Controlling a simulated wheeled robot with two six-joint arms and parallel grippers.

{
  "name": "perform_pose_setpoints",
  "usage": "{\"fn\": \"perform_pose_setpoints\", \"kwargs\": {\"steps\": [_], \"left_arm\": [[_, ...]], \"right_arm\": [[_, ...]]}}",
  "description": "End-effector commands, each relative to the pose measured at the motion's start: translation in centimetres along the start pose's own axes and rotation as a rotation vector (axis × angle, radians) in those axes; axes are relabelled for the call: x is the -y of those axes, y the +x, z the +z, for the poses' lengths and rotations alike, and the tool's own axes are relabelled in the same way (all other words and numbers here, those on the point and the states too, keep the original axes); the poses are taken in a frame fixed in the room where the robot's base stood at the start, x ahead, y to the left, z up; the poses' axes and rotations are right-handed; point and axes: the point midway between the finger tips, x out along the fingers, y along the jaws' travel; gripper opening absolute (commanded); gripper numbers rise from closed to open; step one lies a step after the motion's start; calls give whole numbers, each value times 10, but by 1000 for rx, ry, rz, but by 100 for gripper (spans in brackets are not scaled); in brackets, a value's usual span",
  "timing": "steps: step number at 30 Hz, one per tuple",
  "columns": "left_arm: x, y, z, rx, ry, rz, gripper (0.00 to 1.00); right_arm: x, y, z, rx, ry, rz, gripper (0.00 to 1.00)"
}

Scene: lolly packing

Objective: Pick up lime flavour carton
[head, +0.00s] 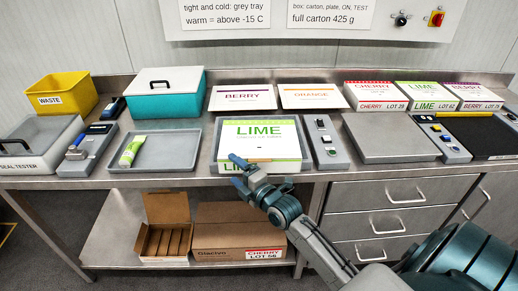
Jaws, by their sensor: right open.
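A white lime carton (286,135) with green LIME lettering lies flat on a grey unit (306,172) in the middle of the bench. My right gripper (240,172) is open and empty at the carton's front edge, covering part of its front side. Whether a finger touches the carton cannot be told. Another white and green LIME carton (421,90) stands at the back right, between a CHERRY carton (369,88) and a BERRY carton (473,91). My left gripper is not in view.
A control panel (328,153) sits right of the central lime carton, then a bare grey plate (388,138). Left is a grey tray (178,150) with a green-white tube (131,150). BERRY (243,96) and ORANGE (312,95) flat packs lie behind.

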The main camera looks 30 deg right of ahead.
Motion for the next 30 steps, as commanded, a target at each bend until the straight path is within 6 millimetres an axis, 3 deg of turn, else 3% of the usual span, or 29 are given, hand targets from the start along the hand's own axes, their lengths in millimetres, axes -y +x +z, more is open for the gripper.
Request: {"fn": "perform_pose_setpoints", "kwargs": {"steps": [10,20,27,30], "left_arm": [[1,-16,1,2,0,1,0],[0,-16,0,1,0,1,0],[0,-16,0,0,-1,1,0],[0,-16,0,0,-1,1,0]], "right_arm": [[-2,45,0,1,3,-1,78],[0,52,0,0,0,-1,78],[0,52,0,0,0,-1,33],[0,52,0,0,1,-1,33]]}}
